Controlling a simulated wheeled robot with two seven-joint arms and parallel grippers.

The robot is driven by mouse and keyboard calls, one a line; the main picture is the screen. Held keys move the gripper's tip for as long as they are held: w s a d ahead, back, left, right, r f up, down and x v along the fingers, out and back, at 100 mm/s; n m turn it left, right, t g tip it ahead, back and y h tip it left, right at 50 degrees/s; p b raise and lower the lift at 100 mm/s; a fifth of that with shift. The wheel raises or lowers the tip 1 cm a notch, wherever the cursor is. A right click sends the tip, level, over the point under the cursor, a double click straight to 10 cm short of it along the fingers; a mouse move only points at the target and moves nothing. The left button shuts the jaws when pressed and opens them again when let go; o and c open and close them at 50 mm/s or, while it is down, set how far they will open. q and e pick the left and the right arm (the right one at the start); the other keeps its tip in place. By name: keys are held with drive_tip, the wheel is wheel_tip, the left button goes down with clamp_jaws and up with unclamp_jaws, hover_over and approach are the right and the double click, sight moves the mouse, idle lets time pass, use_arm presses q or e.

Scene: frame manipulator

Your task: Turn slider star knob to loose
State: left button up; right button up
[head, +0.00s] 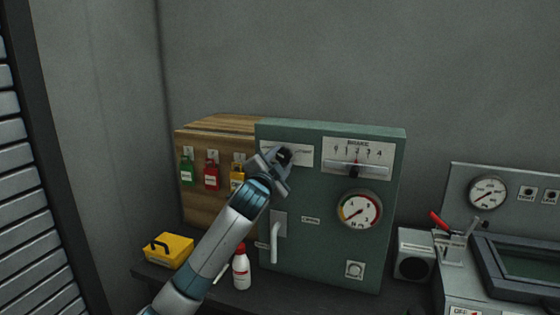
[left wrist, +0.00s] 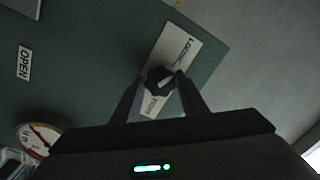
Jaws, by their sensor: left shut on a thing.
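The black star knob (left wrist: 160,79) sits on a white label plate (left wrist: 184,49) on the front of a green cabinet (head: 330,250). The plate's printed words are only partly readable. A pale mark shows on the knob's face in the left wrist view. My left gripper (head: 284,158) is at the upper left of the cabinet and covers part of the plate in the head view. In the left wrist view its two fingers (left wrist: 160,88) are shut on the knob, one on each side. My right gripper is in neither view.
The cabinet also carries a slider scale (head: 357,158), a dial gauge (head: 359,209) and a pale lever handle (head: 276,240). A wooden board with coloured padlocks (head: 211,174) stands at left.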

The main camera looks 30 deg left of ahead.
use_arm(q)
drive_tip(key=shift+f+n, duration=0.1)
drive_tip(key=shift+n, duration=0.9)
drive_tip(key=o, duration=1)
drive_tip(key=shift+o, duration=0.2)
drive_tip(key=shift+s+d, duration=0.1)
drive_tip(key=shift+s+d, duration=0.1)
drive_tip(key=shift+s, duration=0.4)
drive_tip(key=b+v, duration=0.5)
drive_tip(key=v, duration=1.1)
